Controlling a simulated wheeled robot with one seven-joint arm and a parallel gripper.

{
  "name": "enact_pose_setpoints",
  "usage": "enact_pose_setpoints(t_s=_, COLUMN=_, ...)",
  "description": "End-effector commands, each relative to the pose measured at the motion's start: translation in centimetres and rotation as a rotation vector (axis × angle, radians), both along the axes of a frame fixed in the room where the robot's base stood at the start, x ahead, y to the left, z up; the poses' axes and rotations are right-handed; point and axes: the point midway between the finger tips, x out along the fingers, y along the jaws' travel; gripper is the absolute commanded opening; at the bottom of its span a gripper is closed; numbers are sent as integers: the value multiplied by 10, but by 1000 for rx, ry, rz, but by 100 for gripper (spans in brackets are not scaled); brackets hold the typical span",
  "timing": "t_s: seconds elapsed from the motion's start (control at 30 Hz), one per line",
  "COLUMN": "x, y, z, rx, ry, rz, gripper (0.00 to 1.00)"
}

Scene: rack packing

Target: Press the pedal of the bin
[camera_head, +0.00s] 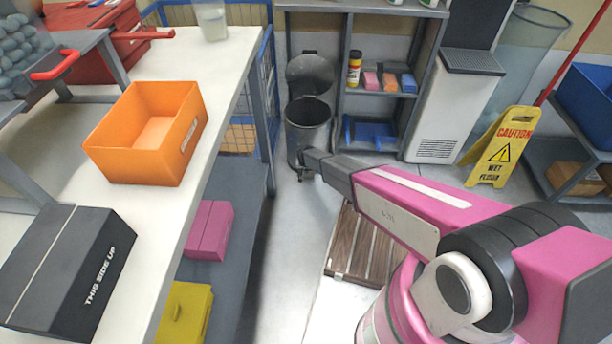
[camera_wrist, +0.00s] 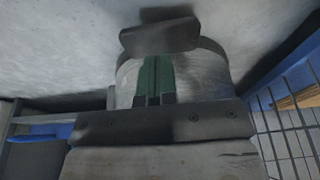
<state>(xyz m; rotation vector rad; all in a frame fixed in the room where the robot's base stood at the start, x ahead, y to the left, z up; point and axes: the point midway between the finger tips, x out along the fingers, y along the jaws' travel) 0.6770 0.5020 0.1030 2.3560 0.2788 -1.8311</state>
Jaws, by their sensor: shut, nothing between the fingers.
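The bin (camera_head: 307,134) is a dark grey metal cylinder on the floor beyond the bench. Its round lid (camera_head: 310,73) stands raised and the bin's mouth is open. My gripper (camera_head: 308,162) reaches low to the front of the bin. In the wrist view the bin's body (camera_wrist: 201,72) is close ahead, with the dark pedal plate (camera_wrist: 160,35) at its base over the floor. My green gripper fingers (camera_wrist: 155,78) are together, empty, and point at the pedal. I cannot tell whether the fingertips touch the pedal.
A grey shelf rack (camera_head: 341,68) stands right of the bin, and a blue wire cage (camera_head: 267,88) stands left. A white bench (camera_head: 213,88) carries an orange box (camera_head: 181,159). A wooden pallet (camera_head: 352,248) lies under my arm. A yellow caution sign (camera_head: 499,151) stands at the right.

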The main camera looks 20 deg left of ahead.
Motion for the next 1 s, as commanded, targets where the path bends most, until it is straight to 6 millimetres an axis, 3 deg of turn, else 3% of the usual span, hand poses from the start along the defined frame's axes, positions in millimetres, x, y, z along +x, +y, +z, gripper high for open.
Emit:
enact_pose_setpoints(t_s=0.23, x=8, y=2, z=-26, rx=0, ry=-1, rz=0, gripper=0)
enact_pose_setpoints(t_s=0.77, x=8, y=2, z=-33, rx=0, ry=0, rz=0, gripper=0)
enact_pose_setpoints(t_s=1.0, x=9, y=2, z=-54, rx=0, ry=0, rz=0, gripper=0)
